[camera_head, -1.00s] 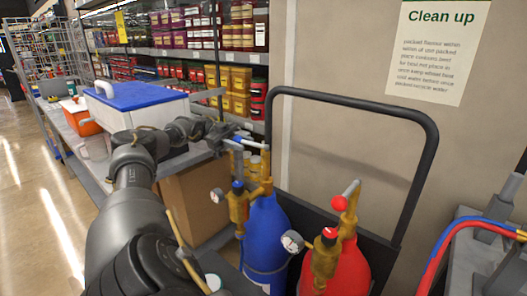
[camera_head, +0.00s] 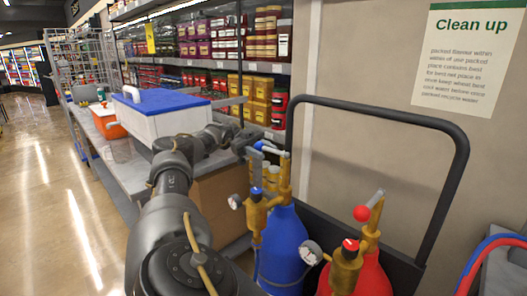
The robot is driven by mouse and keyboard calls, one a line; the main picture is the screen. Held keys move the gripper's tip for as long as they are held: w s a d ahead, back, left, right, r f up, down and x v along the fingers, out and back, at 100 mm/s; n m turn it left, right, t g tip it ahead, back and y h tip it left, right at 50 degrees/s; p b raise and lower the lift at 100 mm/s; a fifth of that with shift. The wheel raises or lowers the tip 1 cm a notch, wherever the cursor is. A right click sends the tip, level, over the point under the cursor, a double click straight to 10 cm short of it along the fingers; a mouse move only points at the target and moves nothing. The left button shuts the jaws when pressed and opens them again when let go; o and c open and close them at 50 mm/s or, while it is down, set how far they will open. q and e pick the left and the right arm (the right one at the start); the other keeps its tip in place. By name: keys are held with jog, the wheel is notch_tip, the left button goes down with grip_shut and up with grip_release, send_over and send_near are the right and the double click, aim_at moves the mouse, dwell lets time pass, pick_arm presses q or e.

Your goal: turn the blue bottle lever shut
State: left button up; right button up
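The blue bottle (camera_head: 284,245) stands upright on the cart with a brass valve (camera_head: 257,213) and a gauge at its top. Its lever (camera_head: 273,151) is a short pale bar atop the brass post, pointing left, with a blue end. My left gripper (camera_head: 253,145) reaches in from the left, at the lever's blue end. It is too small and overlapped to tell whether its fingers touch the lever or are closed. My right gripper is not in view.
A red bottle (camera_head: 366,275) with a red-knobbed lever (camera_head: 369,206) stands right of the blue one. The black cart handle (camera_head: 455,185) arches behind both. A white cooler with a blue lid (camera_head: 160,101) sits on the bench at left. Red and blue hoses (camera_head: 481,262) are at far right.

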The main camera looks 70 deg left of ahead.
aim_at(264, 147)
pick_arm(q)
jog(key=shift+o, duration=1.3)
jog(key=shift+w, duration=0.1)
jog(key=shift+r, duration=0.2)
notch_tip(264, 147, up, 3)
jog(key=shift+d+r+p, duration=0.1)
jog(key=shift+p, duration=0.2)
jog(key=s+d+r+b, duration=0.4)
jog(key=s+d+r, duration=0.2)
jog(key=d+r, duration=0.3)
jog(key=shift+s+d+r+b, duration=0.25)
jog(key=shift+s+d+b, duration=0.15)
jog(key=shift+d, duration=1.15)
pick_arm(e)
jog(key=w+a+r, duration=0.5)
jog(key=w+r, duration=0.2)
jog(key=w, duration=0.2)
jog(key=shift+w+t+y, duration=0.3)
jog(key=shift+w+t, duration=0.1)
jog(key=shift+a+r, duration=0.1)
